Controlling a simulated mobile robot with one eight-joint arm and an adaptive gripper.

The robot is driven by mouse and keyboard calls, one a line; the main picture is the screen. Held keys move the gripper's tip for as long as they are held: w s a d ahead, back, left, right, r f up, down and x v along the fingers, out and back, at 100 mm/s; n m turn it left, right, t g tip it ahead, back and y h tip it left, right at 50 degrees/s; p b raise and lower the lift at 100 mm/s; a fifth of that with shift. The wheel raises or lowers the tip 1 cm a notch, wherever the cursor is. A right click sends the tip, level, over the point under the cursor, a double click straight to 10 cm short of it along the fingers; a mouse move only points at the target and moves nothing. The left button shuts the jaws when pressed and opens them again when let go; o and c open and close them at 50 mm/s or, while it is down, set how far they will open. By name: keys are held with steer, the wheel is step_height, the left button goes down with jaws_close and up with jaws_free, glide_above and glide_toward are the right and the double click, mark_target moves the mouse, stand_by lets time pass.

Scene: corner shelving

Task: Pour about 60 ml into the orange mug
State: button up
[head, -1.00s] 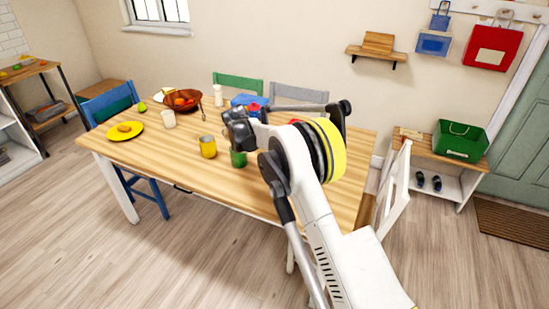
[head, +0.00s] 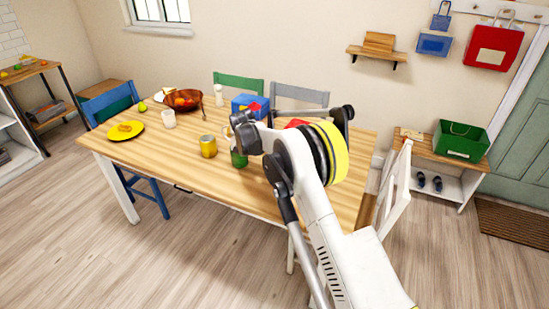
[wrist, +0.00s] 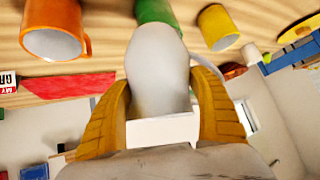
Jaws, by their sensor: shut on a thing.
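The orange mug (wrist: 57,28) stands upright on the table, at the top left of the upside-down wrist view. In the head view I cannot see it; my arm may cover it. My gripper (wrist: 163,80) is shut on a white jug (wrist: 158,65), one yellow finger on each side. A bit of its white handle shows beside my gripper in the head view (head: 227,131). The jug is above the table, apart from the orange mug. Its tilt and contents cannot be told. A green mug (head: 239,159) is just below my gripper in the head view, partly covered.
A yellow mug (head: 208,146) stands left of the green one. A white cup (head: 168,119), a brown bowl (head: 183,106) and a yellow plate (head: 125,131) are farther left. A blue box (head: 245,103) is behind my gripper. The table's (head: 170,165) front left is clear.

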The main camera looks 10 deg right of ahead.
steer(key=shift+s+d+r+m+t+y, duration=0.1)
steer(key=shift+s+d+m+t+y, duration=0.1)
steer(key=shift+d+y, duration=0.15)
steer(key=shift+s+d+m+t+y, duration=0.1)
steer(key=shift+d+m+t+y, duration=0.1)
steer(key=shift+d+y, duration=0.15)
steer(key=shift+s+d+f+m+t+y+b, duration=0.1)
steer(key=shift+d+f+m+t+y+b, duration=0.25)
steer(key=shift+d+f+y+b, duration=0.3)
steer(key=shift+s+d+r+m+t+y, duration=0.35)
steer(key=shift+d+r+m+y, duration=0.2)
steer(key=shift+r, duration=0.15)
steer(key=shift+d+f+y, duration=0.1)
steer(key=shift+f+y, duration=0.3)
steer(key=shift+d+f+m+t+y+b, duration=0.15)
steer(key=shift+m+t+y+b, duration=0.25)
steer(key=shift+m+t+b, duration=0.2)
steer(key=shift+f, duration=0.1)
steer(key=shift+r+m+t+y, duration=0.4)
steer(key=shift+m+t+y, duration=0.2)
steer(key=shift+m+y, duration=0.1)
steer(key=shift+s+d+f+m+t+y+b, duration=0.1)
steer(key=shift+d+f+m+t+y+b, duration=0.15)
steer(key=shift+m+b, duration=0.2)
stand_by(0.6)
steer(key=shift+a+r, duration=0.1)
